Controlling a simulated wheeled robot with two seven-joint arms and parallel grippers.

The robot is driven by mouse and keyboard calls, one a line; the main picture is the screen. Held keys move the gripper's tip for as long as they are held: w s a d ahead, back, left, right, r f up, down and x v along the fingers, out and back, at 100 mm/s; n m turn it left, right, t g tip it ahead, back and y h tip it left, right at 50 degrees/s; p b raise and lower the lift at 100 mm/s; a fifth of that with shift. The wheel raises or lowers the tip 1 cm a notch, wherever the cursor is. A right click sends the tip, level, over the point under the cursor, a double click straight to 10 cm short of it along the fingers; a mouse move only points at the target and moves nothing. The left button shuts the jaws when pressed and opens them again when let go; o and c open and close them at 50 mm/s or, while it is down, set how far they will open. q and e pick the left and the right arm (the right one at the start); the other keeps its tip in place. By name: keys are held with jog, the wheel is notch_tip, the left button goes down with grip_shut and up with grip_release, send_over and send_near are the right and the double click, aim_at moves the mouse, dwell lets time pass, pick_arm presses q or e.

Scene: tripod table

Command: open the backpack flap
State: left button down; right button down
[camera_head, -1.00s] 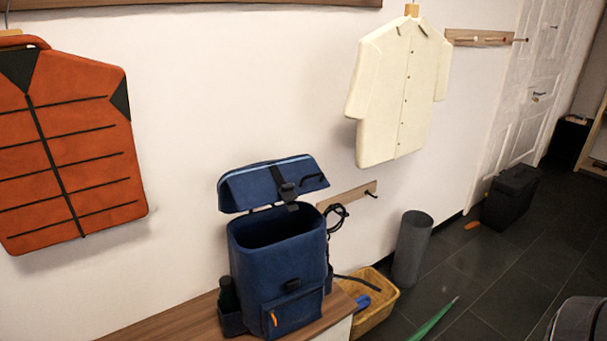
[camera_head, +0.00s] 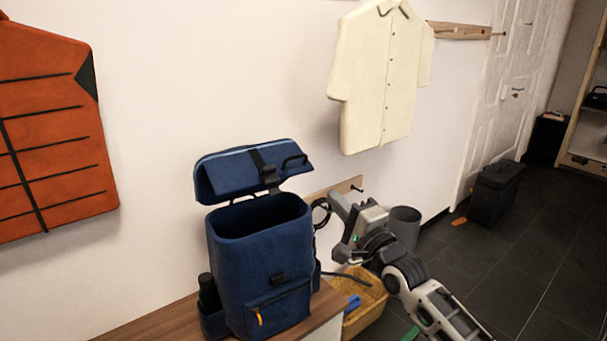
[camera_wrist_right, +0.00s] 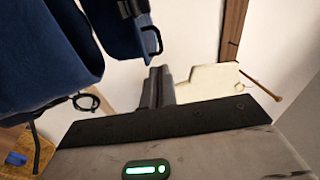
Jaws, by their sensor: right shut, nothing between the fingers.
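The blue backpack (camera_head: 262,265) stands upright on the wooden bench top. Its flap (camera_head: 228,178) is raised above the open mouth and tilted back towards the wall, so the dark inside shows. A black strap with a buckle hangs over the flap. My right gripper (camera_head: 340,205) is beside the backpack on its right, a little below the flap's height. It is shut and empty. In the right wrist view, my shut fingers (camera_wrist_right: 157,88) point up the picture, apart from the flap's blue edge and black buckle at upper left. My left gripper is not in view.
A wooden hook rail (camera_head: 345,187) is on the wall just behind my right gripper. A yellow basket (camera_head: 366,315) and a grey bin (camera_head: 404,222) stand on the floor to the right. A cream shirt (camera_head: 375,85) and an orange vest (camera_head: 50,130) hang on the wall.

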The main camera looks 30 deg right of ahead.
aim_at(296, 158)
jog(key=p+x, duration=0.1)
jog(key=x, duration=1.2)
jog(key=shift+w, duration=0.25)
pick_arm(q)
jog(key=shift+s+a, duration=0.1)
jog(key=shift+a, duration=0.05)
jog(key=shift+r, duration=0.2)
